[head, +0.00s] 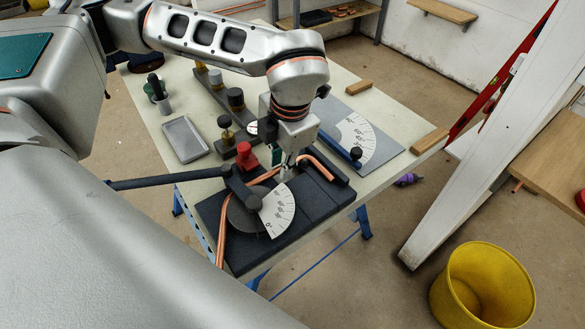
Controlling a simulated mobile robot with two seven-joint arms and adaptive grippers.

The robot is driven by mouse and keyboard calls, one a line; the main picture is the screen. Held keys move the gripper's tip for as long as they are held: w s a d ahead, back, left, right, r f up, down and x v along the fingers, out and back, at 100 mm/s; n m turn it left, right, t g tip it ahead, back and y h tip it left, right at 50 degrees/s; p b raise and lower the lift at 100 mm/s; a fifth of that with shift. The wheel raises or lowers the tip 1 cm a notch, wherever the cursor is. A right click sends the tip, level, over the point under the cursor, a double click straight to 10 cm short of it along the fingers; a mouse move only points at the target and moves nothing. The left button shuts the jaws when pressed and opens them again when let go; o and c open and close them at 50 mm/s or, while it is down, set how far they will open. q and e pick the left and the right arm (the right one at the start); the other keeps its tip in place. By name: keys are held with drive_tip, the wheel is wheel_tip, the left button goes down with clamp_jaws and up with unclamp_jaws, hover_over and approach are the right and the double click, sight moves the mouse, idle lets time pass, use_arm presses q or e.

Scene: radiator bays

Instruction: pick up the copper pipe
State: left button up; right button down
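The copper pipe (221,240) lies in a dark pipe bender (310,205) at the table's near edge. It is bent: one length hangs down past the bender's left side, and a copper-coloured length (318,168) shows on its far right side. The bender has a round former with a white angle scale (279,212) and a dark handle reaching left. My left gripper (285,172) points down over the middle of the bender, close to the pipe. Its fingertips are small and partly hidden, so I cannot tell whether they touch or grip the pipe. My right gripper is out of view.
A red fitting (246,155) stands just left of my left gripper. A grey tray (185,139), a bar with several dark-topped fittings and a grey scale plate (372,137) lie on the table. A yellow bucket (482,290) stands on the floor at right, near a leaning white panel (470,150).

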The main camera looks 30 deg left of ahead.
use_arm(q)
clamp_jaws()
drive_tip(key=shift+r, duration=0.1)
